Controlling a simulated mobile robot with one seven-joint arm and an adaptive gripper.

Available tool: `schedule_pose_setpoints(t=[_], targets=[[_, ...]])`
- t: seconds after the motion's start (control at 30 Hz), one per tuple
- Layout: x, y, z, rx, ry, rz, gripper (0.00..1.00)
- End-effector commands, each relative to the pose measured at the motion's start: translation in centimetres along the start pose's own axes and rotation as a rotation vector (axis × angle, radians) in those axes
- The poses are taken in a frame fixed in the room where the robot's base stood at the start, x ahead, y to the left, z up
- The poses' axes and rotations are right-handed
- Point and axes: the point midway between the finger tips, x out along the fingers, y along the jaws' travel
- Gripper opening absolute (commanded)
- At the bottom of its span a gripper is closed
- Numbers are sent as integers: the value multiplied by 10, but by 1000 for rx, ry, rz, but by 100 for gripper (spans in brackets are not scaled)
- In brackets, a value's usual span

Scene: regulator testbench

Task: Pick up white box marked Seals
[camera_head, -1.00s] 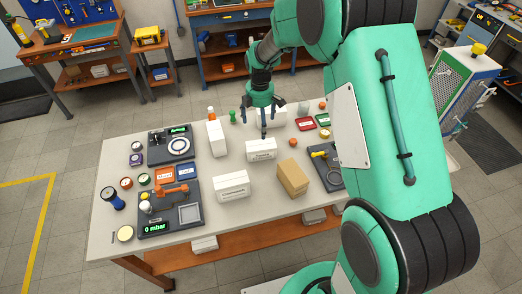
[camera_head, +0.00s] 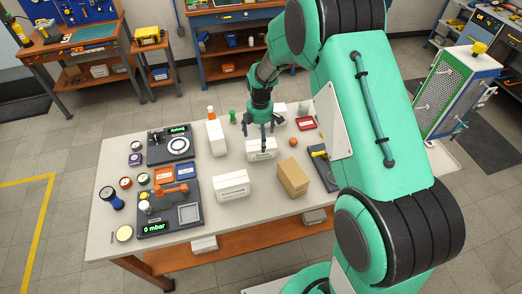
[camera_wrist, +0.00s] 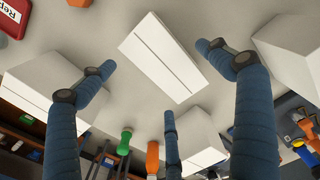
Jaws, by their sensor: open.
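My gripper (camera_head: 267,145) is open, its blue fingers pointing down at a small white box (camera_head: 257,156) in the middle of the table. In the wrist view my gripper (camera_wrist: 165,90) has its fingers spread around a white box (camera_wrist: 160,58), which lies between the upper two fingertips. I cannot tell whether any finger touches it. Other white boxes are a tall one (camera_head: 216,138) at left, a larger one (camera_head: 232,186) in front, and one (camera_head: 279,108) behind the gripper. The print is too small to read, so I cannot tell which is marked Seals.
A brown box (camera_head: 292,178) stands right of the front white box. Dark instruments (camera_head: 170,147) and trays (camera_head: 165,174) fill the table's left side.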

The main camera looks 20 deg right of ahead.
Motion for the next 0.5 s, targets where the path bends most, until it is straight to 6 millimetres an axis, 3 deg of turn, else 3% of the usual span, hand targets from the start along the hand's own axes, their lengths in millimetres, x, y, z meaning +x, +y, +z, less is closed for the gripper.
schedule_pose_setpoints(t=[0.27,0.5], targets=[[3,0,0,0,0,-1,91],[26,-1,0,0,0,-1,91]])
